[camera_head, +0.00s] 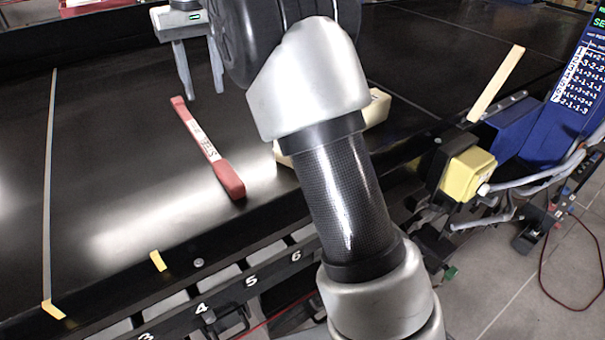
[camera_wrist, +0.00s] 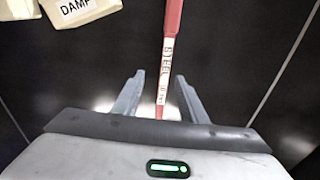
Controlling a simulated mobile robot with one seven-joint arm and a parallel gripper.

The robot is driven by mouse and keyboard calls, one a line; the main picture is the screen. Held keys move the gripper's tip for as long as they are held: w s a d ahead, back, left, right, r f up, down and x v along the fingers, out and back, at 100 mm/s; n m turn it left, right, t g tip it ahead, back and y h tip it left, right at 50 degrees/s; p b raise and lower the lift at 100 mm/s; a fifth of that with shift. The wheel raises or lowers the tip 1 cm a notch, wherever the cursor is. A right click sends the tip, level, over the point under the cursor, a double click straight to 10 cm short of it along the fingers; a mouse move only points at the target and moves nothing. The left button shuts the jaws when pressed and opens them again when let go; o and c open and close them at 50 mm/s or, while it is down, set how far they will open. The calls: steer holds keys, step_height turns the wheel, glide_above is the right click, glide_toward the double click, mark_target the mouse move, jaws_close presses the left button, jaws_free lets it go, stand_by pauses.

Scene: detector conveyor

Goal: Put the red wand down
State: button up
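The red wand (camera_head: 209,148) lies flat on the black conveyor belt, left of my arm in the head view. It has red ends and a white label in the middle; in the wrist view the label on the wand (camera_wrist: 168,62) reads "STEEL". My gripper (camera_head: 205,94) is open, its two fingers well apart, near the wand's far end. In the wrist view my gripper (camera_wrist: 157,82) has the wand running between its fingers in the picture, touching neither. The gap in height between fingers and wand is hard to tell.
A cream block (camera_head: 378,107) lies on the belt, partly hidden behind my arm; a block labelled "DAMP" (camera_wrist: 78,10) shows in the wrist view. A yellow box (camera_head: 466,174) and a blue display panel (camera_head: 580,85) stand at the right. The belt (camera_head: 110,130) left of the wand is clear.

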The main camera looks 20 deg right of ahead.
steer(key=s+d+r+m+t, duration=0.1)
steer(key=s+d+r, duration=0.1)
steer(key=s+d, duration=0.5)
steer(key=s+d+r+m+t, duration=0.1)
steer(key=s+d+r+t, duration=0.15)
steer(key=s, duration=0.75)
steer(key=s+d+f+t, duration=0.1)
steer(key=s+d+f, duration=0.2)
steer(key=s+f, duration=0.7)
steer(key=s, duration=0.4)
steer(key=shift+d+m, duration=0.3)
steer(key=shift+d, duration=0.1)
steer(key=shift+o, duration=0.4)
steer(key=shift+t, duration=0.25)
